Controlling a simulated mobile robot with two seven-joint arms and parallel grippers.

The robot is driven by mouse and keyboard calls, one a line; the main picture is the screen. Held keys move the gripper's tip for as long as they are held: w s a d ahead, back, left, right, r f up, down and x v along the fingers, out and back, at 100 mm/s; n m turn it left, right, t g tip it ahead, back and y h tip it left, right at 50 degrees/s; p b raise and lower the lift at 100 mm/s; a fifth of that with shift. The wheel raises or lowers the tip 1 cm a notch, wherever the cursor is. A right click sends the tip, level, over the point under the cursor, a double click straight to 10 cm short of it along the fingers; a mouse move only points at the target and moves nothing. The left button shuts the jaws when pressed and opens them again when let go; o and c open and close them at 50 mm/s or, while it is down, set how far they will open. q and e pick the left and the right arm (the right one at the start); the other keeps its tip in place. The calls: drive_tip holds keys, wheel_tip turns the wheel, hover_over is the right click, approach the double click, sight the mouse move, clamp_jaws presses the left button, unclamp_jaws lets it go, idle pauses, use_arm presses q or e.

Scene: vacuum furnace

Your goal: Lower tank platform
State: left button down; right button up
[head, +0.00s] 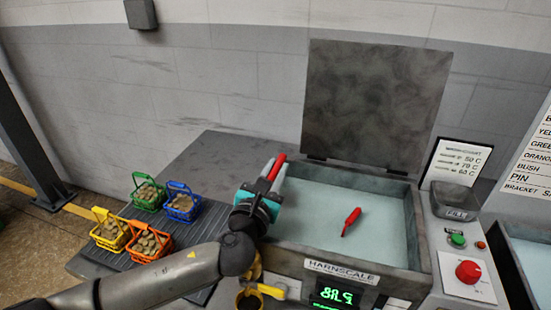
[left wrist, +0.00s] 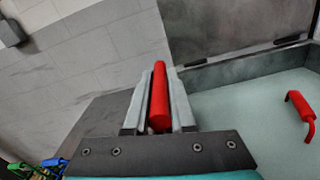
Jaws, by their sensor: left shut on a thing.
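The tank (head: 425,230) stands open at the centre right, its grey lid (head: 375,105) raised at the back. Pale blue liquid or a pale surface (head: 320,205) fills its inside; I cannot make out a separate platform. My left gripper (head: 275,171) is at the tank's left rim, shut on a red bar (head: 277,166). In the left wrist view the red bar (left wrist: 159,95) lies lengthwise between the two grey fingers; what it joins is hidden. A second red handle (head: 350,221) is over the pale surface and also shows in the left wrist view (left wrist: 301,112). My right gripper is not visible.
Green (head: 148,193), blue (head: 182,203), yellow (head: 109,232) and orange (head: 149,241) baskets of brownish pieces stand left of the tank. A green button (head: 457,240) and red knob (head: 468,271) are right of it. A lit green display (head: 335,296) is on its front.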

use_arm(q)
drive_tip(key=shift+s+f, duration=0.1)
drive_tip(key=shift+f, duration=0.75)
drive_tip(key=c, duration=1.2)
unclamp_jaws()
drive_tip(key=shift+f, duration=0.1)
drive_tip(key=o, duration=0.4)
drive_tip(key=shift+r, duration=0.2)
drive_tip(key=shift+o, duration=0.2)
drive_tip(key=shift+r, duration=0.1)
drive_tip(key=shift+r, duration=0.1)
wheel_tip(320, 180, up, 20)
drive_tip(key=p, duration=0.5)
drive_tip(key=shift+f, duration=0.2)
